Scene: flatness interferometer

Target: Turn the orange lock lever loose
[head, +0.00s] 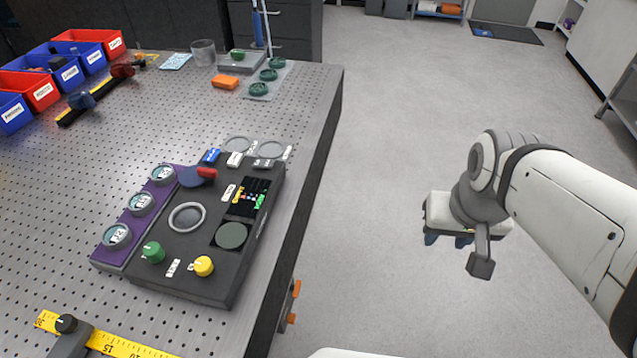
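The interferometer is a dark box (205,262) on the perforated metal table, with a round window (187,217), a green knob (153,252) and a yellow knob (203,266). A red-orange lever (207,173) sits on a blue round base at its far side. Two small orange parts, an upper one (296,289) and a lower one (292,319), stick out from the table's right side; I cannot tell whether either is the lock lever. My gripper (462,250) hangs over the floor, right of the table and apart from all of these. Its finger opening is not clear.
A purple tray (128,220) with round labelled discs adjoins the box's left side. Red and blue bins (66,73) stand at the far left. An orange block (225,82) lies at the back. A yellow ruler (120,346) lies in front. The floor right of the table is clear.

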